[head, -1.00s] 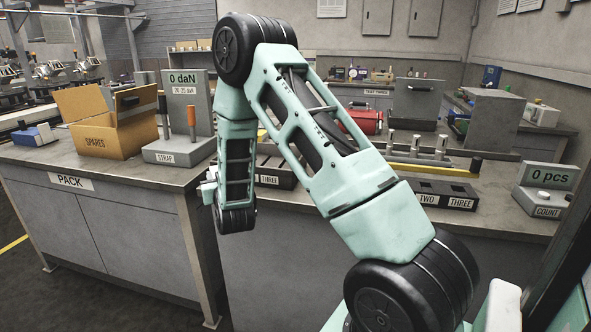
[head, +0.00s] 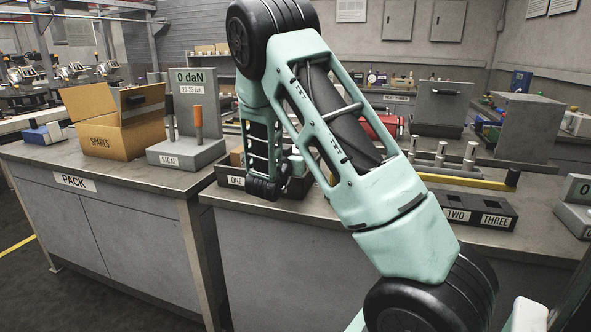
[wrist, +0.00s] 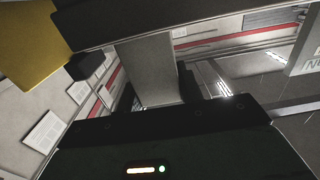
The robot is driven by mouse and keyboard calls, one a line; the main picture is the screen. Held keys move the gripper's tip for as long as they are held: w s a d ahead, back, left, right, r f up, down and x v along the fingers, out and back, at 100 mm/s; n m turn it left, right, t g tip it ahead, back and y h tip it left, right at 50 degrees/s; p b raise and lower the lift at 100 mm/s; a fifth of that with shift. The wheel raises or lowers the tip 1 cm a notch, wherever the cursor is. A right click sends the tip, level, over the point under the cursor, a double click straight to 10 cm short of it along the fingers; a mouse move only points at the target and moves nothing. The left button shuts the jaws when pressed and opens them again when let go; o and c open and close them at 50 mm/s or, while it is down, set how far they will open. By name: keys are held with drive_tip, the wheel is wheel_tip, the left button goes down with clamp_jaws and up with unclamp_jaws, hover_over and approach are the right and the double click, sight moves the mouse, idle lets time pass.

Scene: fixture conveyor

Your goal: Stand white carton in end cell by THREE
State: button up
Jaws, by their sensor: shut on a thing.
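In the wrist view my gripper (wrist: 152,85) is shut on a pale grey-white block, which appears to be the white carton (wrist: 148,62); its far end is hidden. In the head view my arm hides the fingers and the carton. My forearm hangs down over a black tray labelled ONE (head: 235,181) at its left end; its right part is hidden behind my arm. A second black tray stands farther right, with labels TWO (head: 457,215) and THREE (head: 496,221). The two visible cells of this tray look empty. Its left part is hidden by my arm.
A grey STRAP unit (head: 185,152) and an open SPARES box (head: 115,125) stand on the PACK bench at left. A COUNT unit (head: 575,214) is at the right edge.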

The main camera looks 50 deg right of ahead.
drive_tip(key=shift+f, duration=2.15)
drive_tip(key=shift+f, duration=0.2)
drive_tip(key=o, duration=1.1)
drive_tip(key=shift+r, duration=0.15)
drive_tip(key=shift+a, duration=0.2)
drive_tip(key=b+v, duration=0.1)
drive_tip(key=v, duration=1)
drive_tip(key=shift+s+a, duration=0.15)
drive_tip(key=shift+a, duration=0.2)
